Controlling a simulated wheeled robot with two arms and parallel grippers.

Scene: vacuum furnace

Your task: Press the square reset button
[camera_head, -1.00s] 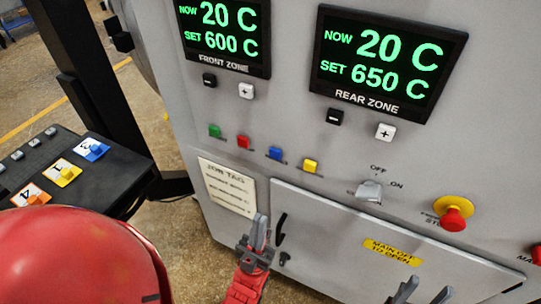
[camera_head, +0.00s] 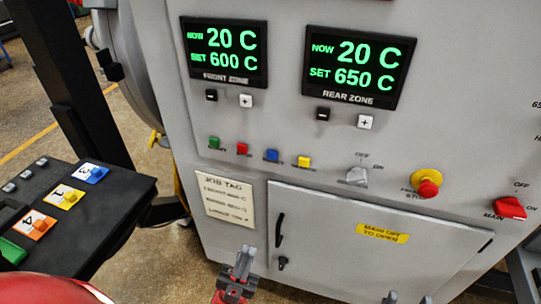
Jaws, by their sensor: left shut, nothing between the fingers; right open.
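My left gripper (camera_head: 245,256) is shut and empty, well below the buttons and in front of the panel's lower part. My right gripper (camera_head: 405,299) shows only its open fingertips at the bottom edge, apart from the panel.
Above are the front zone display (camera_head: 224,52) and rear zone display (camera_head: 353,67) with plus and minus buttons. Right are a grey switch (camera_head: 357,176), a red stop knob (camera_head: 428,188) and a red main switch (camera_head: 510,207). A black console (camera_head: 105,215) stands left.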

